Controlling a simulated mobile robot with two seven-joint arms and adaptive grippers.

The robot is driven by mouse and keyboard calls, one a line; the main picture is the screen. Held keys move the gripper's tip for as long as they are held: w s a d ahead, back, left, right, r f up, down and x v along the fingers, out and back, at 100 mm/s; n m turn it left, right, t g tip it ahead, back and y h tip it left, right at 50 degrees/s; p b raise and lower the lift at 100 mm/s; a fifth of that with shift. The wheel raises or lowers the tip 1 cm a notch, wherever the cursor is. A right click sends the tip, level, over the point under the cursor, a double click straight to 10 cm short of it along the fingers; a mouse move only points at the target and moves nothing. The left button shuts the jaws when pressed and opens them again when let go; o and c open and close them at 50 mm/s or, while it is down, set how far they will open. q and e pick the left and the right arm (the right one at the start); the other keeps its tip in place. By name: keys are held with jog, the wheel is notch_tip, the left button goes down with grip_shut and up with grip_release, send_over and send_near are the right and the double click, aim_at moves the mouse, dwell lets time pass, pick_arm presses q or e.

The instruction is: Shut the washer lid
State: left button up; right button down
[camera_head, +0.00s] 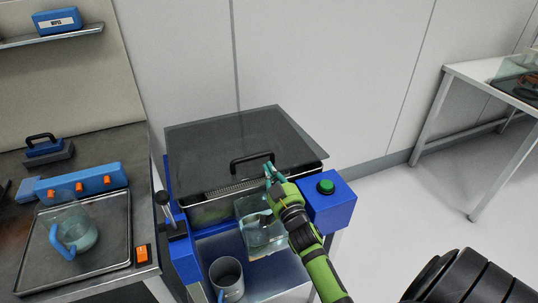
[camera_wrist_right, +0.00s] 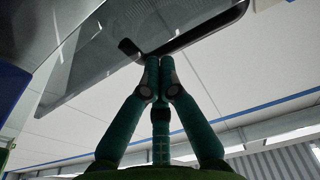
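The washer lid (camera_head: 225,140) is a dark see-through plate with a black bar handle (camera_head: 252,160) near its front. It lies over the top of the blue-sided washer (camera_head: 185,258); I cannot tell whether it rests fully on the rim. My right gripper (camera_head: 268,172) is at the right end of the handle. In the right wrist view its fingertips (camera_wrist_right: 160,62) are together, right by the handle bar (camera_wrist_right: 200,30), with no part of the bar visible between them. Whether they touch it is unclear. My left gripper is not in view.
A blue box with a green button (camera_head: 326,187) is right of my right gripper. A clear container (camera_head: 261,232) and a grey mug (camera_head: 227,276) are in front of the washer. A bench with a tray (camera_head: 110,230) and clear jug (camera_head: 76,228) stands left.

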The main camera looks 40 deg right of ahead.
aim_at(251, 158)
notch_tip(251, 158, up, 9)
jog(key=c, duration=1.7)
grip_release()
jog(key=shift+r, duration=0.3)
jog(key=o, duration=0.4)
jog(key=shift+w+a+n, duration=0.1)
jog(key=shift+n, duration=0.2)
jog(key=f+n+g+p, duration=0.1)
jog(key=n, duration=0.1)
jog(key=w+a+f+n+g+h+p, duration=0.1)
jog(key=a+f+n+g+p, duration=0.1)
jog(key=f+n, duration=0.1)
jog(key=shift+w+n+h+p, duration=0.2)
jog(key=shift+n+h+p, duration=0.1)
jog(key=a+n+g+h+p, duration=0.1)
jog(key=n, duration=0.2)
jog(key=a+f+n+g+h+p, duration=0.1)
jog(key=n, duration=0.1)
jog(key=a+f+n+g+h+p, duration=0.1)
jog(key=n, duration=0.2)
jog(key=shift+a+n+g, duration=0.3)
jog(key=x, duration=0.6)
jog(key=shift+w+d+f+p, duration=0.15)
jog(key=shift+d+f+p, duration=0.1)
jog(key=shift+p, duration=0.15)
